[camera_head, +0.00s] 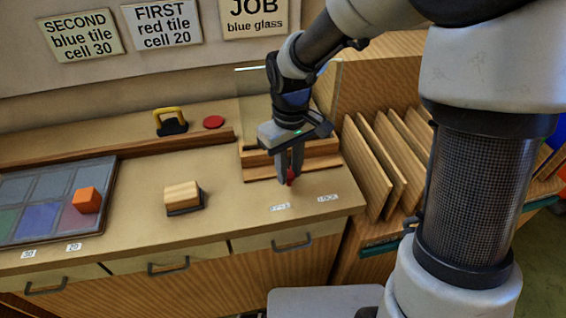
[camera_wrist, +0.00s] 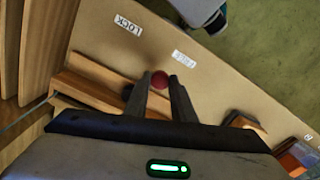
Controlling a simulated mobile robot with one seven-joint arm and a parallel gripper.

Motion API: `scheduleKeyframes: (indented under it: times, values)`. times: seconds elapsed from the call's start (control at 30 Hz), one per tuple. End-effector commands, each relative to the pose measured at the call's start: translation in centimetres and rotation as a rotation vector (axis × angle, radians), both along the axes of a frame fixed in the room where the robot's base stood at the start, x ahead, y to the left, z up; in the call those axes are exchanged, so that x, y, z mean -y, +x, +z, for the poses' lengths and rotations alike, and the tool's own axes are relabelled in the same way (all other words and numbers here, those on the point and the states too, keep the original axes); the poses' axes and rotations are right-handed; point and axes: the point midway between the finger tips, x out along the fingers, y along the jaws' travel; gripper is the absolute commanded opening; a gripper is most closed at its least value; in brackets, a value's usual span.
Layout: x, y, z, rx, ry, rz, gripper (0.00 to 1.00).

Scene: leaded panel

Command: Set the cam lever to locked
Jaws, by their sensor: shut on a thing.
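The cam lever shows as a small red knob (camera_head: 291,176) at the front right of the bench, and in the wrist view as a round red end (camera_wrist: 159,79). My gripper (camera_head: 288,179) points down and is shut on the knob; in the wrist view its fingertips (camera_wrist: 160,88) sit on either side of it. The rest of the lever is hidden. A "LOCK" label (camera_wrist: 128,25) lies apart from the knob, and a second label, apparently "FREE" (camera_wrist: 184,59), lies closer to it. In the head view the lock label (camera_head: 328,198) is to the knob's right.
A wooden fence (camera_head: 222,136) runs behind the lever. A wooden block (camera_head: 183,196) on a dark base stands left. Farther left is the glass panel (camera_head: 40,186) with an orange cube (camera_head: 87,200). Upright boards (camera_head: 366,170) stand right. Bench around the labels is clear.

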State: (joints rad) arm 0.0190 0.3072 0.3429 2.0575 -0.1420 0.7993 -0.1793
Motion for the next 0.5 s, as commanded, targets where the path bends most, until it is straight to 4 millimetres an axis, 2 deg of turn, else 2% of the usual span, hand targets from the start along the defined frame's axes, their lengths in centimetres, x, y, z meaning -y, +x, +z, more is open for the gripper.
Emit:
scheduleKeyframes:
  times: [0.5]
  values:
    - [3.7, 0.2, 0.5, -0.001, 0.001, 0.489, 0.00]
